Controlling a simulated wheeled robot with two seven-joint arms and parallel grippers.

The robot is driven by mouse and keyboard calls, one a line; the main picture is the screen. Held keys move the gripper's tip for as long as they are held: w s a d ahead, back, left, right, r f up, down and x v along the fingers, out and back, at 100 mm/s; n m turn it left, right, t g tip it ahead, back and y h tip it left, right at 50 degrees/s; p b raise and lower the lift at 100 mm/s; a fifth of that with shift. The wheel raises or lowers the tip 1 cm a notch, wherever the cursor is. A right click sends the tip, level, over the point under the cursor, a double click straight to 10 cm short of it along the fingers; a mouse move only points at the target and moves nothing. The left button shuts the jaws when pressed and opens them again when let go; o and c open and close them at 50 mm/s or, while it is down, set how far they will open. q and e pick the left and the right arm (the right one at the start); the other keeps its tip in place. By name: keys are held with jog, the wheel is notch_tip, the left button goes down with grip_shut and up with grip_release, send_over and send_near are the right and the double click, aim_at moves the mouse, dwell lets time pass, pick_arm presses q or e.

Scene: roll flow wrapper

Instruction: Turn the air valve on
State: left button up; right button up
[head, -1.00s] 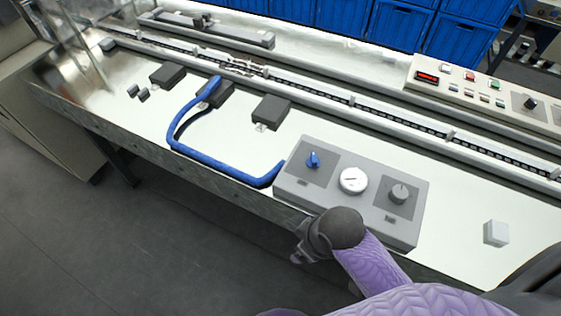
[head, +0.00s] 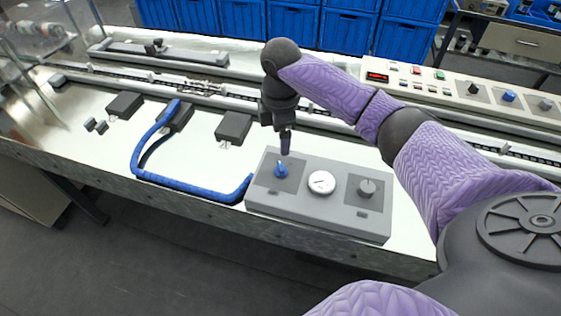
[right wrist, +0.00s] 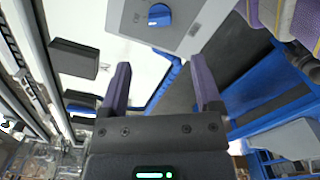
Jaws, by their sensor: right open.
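The air valve is a small blue knob (head: 281,169) on the left part of a grey control box (head: 262,202) on the bench. The knob also shows at the top of the right wrist view (right wrist: 158,15). My right gripper (head: 285,148) points down just above and behind the knob, apart from it. In the right wrist view its two purple fingers (right wrist: 160,85) are spread with nothing between them, and the knob lies beyond their tips. My left gripper is in neither view.
A white gauge (head: 321,183) and a grey knob (head: 366,187) sit on the same box. A blue hose (head: 185,182) runs from the box's left side to a black block. A beige panel (head: 430,90) with buttons stands behind right, and blue crates (head: 241,18) line the back.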

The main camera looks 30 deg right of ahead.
aim_at(281, 166)
notch_tip(281, 166, down, 10)
jog(key=b, duration=0.3)
jog(key=shift+r, duration=0.1)
grip_shut()
